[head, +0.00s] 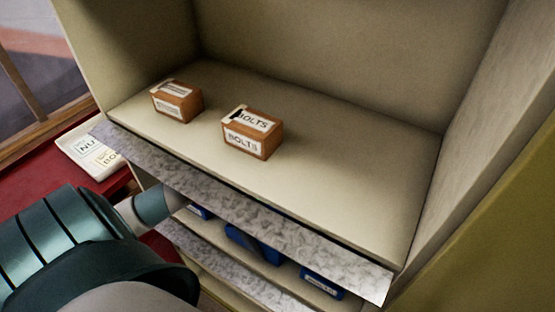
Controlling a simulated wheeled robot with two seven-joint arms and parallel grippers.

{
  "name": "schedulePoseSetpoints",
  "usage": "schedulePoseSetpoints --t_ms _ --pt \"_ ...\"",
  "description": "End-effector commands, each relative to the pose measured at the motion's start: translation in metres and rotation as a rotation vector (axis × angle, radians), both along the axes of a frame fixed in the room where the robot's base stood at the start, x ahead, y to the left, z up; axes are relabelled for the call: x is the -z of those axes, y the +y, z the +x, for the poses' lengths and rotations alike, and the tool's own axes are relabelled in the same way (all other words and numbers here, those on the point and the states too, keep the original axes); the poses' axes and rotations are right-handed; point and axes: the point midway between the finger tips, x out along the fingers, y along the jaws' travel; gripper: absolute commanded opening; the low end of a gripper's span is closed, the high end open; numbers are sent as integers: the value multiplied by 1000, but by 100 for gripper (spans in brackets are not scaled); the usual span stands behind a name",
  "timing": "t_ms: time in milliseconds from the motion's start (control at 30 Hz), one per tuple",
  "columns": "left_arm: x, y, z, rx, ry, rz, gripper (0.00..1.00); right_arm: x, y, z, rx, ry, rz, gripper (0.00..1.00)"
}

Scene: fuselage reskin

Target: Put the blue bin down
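Several blue bins stand on the lower shelf, partly hidden under the front edge of the shelf above: one at the left (198,211), one in the middle (238,241) and one with a white label at the right (322,284). A dark shape shows over the middle bin, but I cannot tell what it is. My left arm comes in from the lower left and its end passes under the upper shelf's edge, beside the left bin. Its fingertips are hidden, so I cannot see whether they hold a bin. My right gripper does not show.
Two orange-brown boxes with white labels, a left one (176,103) and one marked BOLTS (252,136), sit on the upper shelf (340,160). Its grey front edge (250,216) overhangs the bins. A labelled white tray (88,152) lies on a red surface (40,178) at left.

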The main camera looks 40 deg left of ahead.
Motion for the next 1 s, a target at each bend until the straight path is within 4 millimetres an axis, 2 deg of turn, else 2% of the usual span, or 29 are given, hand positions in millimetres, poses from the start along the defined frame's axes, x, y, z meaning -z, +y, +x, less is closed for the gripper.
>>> schedulePoseSetpoints --t_ms 333,500,933,967,1000 --pt "-2 3 37 0 -3 -3 64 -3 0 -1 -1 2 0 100" --pt "-1 4 36 0 -2 -2 64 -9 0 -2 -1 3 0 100" --pt "4 4 36 1 -3 0 64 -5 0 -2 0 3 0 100" --pt "4 4 36 1 0 0 94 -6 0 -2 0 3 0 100" --pt "3 4 36 1 0 0 100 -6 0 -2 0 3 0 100"
